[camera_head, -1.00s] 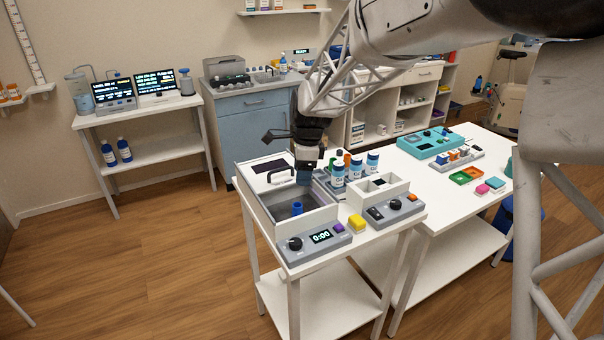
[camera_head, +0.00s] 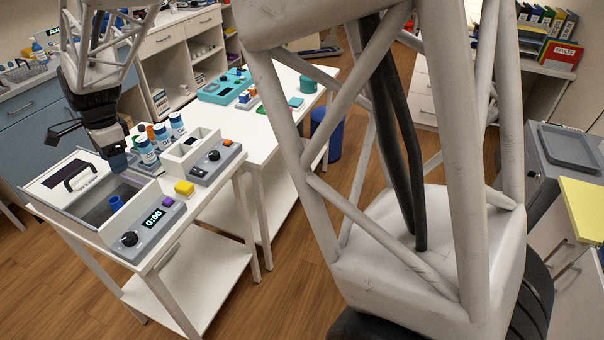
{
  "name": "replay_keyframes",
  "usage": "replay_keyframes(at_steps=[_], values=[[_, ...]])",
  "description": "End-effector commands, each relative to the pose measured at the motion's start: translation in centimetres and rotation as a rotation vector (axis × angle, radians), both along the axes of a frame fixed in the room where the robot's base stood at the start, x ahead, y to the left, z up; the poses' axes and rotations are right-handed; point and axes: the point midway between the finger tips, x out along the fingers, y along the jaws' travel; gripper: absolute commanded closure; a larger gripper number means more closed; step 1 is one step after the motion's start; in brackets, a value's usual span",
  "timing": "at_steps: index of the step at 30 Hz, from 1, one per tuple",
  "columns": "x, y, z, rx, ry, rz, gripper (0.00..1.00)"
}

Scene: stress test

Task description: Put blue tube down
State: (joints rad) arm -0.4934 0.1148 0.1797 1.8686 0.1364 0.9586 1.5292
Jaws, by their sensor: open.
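The blue tube (camera_head: 115,203) stands in the open basin of the white-and-grey bath unit (camera_head: 139,228) on the white table at left; only its upper part shows. My gripper (camera_head: 118,161) is open above the far right side of the basin, pointing down. It is apart from the tube, which is nearer the camera. The dark blue fingertips are small here, and the gap between them is hard to make out.
A teal tray (camera_head: 222,88) is on the table behind.

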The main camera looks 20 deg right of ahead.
Motion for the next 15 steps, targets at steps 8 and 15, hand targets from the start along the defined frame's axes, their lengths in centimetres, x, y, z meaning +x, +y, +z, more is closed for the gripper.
replay_keyframes(at_steps=[8, 15], values=[[-3.2, -7.7, 4.2, 0.004, -0.070, 0.151, 0.42], [-7.0, -14.3, 6.3, -0.010, -0.122, 0.301, 0.42]])
